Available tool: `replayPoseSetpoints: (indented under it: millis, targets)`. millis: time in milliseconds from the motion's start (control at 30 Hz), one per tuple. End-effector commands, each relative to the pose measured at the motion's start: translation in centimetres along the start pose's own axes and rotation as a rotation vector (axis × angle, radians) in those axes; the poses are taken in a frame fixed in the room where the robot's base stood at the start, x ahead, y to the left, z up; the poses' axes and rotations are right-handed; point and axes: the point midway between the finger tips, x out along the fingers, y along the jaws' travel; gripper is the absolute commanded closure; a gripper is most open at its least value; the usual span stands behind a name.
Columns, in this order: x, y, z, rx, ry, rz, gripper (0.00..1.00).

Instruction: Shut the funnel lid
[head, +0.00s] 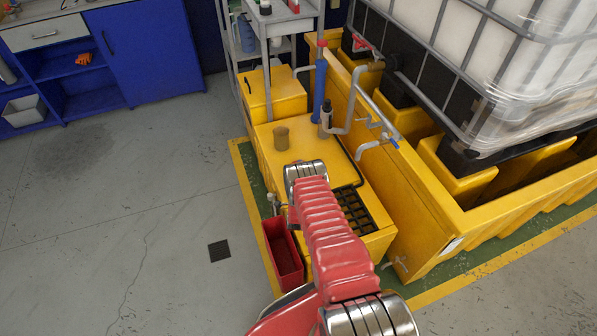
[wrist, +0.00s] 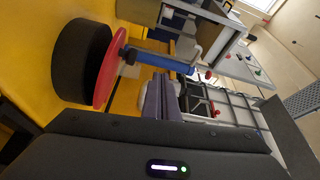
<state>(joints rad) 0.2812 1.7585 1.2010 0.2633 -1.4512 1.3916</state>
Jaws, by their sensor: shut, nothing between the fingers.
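In the wrist view, a short black cylinder, which looks like the funnel (wrist: 76,62), stands on a yellow surface. A red disc, which looks like its lid (wrist: 106,66), lies across its end. The disc looks slightly tilted; I cannot tell whether it is fully seated. My gripper (wrist: 161,94) is shut and empty, a little apart from the red disc in the picture. In the head view my red-sleeved arm reaches over the yellow cabinet (head: 335,168) and hides the funnel, the lid and my gripper.
A caged white tank (head: 500,60) sits over a yellow basin (head: 420,215) at right. The floor at left is clear.

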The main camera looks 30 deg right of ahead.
Motion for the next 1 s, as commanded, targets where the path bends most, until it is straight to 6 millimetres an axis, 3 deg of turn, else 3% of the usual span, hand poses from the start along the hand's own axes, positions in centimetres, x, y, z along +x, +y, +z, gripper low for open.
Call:
replayPoseSetpoints:
  millis: [67,600,1000]
  targets:
    - [0.1,-0.9,-0.3,0.0,0.001,0.0,1.0]
    - [-8.1,2.9,-2.6,-0.001,0.001,0.004,1.0]
    - [-8.9,3.2,-2.8,0.0,0.0,0.002,1.0]
